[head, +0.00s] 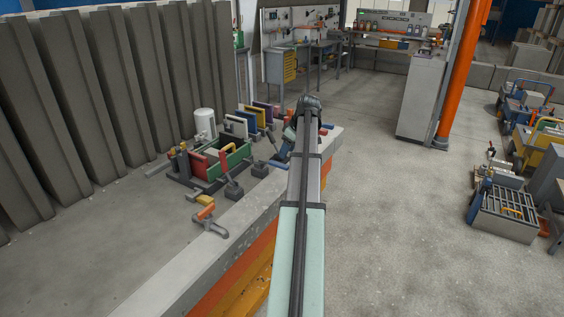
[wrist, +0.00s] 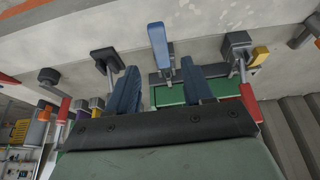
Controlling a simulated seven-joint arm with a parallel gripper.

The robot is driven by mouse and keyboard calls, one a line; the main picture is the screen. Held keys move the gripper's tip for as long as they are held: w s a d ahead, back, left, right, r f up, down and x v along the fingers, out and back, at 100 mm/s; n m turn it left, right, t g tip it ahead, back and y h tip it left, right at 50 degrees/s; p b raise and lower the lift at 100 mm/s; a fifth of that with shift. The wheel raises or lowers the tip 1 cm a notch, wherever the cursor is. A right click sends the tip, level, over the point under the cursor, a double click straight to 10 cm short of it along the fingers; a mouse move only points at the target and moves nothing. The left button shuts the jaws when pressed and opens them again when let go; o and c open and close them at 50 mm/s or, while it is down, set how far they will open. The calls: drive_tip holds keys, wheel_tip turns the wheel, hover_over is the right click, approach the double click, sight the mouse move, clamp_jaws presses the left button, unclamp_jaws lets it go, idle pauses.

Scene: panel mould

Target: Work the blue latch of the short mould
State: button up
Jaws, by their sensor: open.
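The blue latch (wrist: 158,45) stands out as a flat blue handle on a grey pivot in the wrist view, in front of the green side of a mould (wrist: 170,95). My gripper (wrist: 160,88) is open, with its two blue fingers apart on either side of the latch's line. In the head view my gripper (head: 288,142) is at the far end of my arm, over the right end of the green mould (head: 228,160). A small blue bar (head: 278,164) lies just below it; I cannot tell whether it touches.
Dark-headed levers (head: 232,186) stand along the mould's near side. A white cylinder (head: 205,122) and coloured panels (head: 248,116) stand behind. Grey concrete slabs (head: 95,90) line the left.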

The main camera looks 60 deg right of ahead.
sight(280, 164)
drive_tip(key=shift+x, duration=3.4)
drive_tip(key=shift+c, duration=0.3)
clamp_jaws()
